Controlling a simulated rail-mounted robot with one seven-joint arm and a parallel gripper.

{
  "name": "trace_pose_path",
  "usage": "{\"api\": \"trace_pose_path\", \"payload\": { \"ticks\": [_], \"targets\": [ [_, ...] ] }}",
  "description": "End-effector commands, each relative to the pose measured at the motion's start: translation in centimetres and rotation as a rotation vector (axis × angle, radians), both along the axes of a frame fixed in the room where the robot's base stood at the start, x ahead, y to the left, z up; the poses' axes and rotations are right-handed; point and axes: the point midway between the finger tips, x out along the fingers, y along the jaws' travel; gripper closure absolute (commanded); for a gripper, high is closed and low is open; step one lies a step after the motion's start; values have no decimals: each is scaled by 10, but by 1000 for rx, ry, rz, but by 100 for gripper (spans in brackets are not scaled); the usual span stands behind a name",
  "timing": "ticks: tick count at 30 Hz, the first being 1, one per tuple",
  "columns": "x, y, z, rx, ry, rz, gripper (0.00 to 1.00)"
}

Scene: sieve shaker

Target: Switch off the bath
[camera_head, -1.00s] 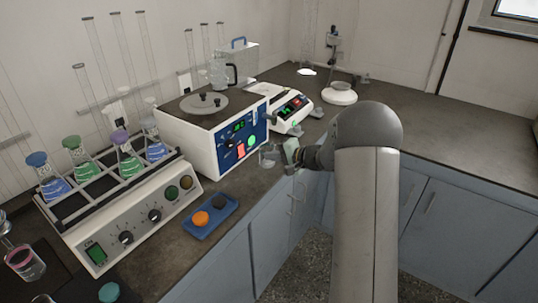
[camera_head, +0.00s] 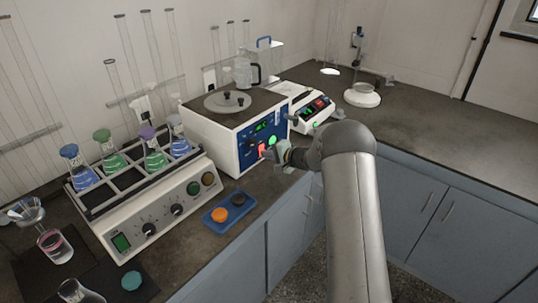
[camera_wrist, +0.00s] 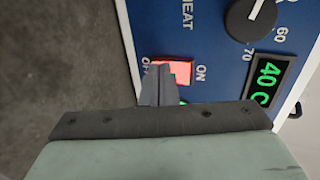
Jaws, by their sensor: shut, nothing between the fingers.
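The bath (camera_head: 218,133) is a white box with a dark top, a round grey lid and a blue front panel. In the wrist view its panel (camera_wrist: 215,95) shows a lit red rocker switch (camera_wrist: 181,70) marked ON and OFF, a black dial (camera_wrist: 252,20) and a green display (camera_wrist: 265,80) reading 40 C. The switch also shows in the head view (camera_head: 262,149). My gripper (camera_wrist: 158,88) is shut and empty, its fingertips over the switch's lower edge near the OFF marking; I cannot tell whether they touch. A green light is partly hidden behind the fingers.
A shaker (camera_head: 160,208) with several stoppered flasks stands left of the bath. A blue tray (camera_head: 230,214) with an orange and a dark piece lies in front. A white balance-like device (camera_head: 312,110) stands to the right. The right bench top is mostly clear.

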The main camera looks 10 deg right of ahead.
Motion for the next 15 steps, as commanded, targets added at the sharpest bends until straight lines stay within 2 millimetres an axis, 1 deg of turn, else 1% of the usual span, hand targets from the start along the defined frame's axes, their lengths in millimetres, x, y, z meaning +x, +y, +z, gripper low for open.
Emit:
{"api": "trace_pose_path", "payload": {
  "ticks": [5, 9, 12, 14, 15],
  "targets": [
    [1, 0, -5, 8, -9, 0, 100],
    [3, 1, -13, 33, -40, -2, 100],
    [5, 3, -15, 55, -68, -2, 100],
    [5, 4, -5, 56, -69, -1, 100],
    [5, 4, -4, 56, -67, -1, 100]
  ]
}}
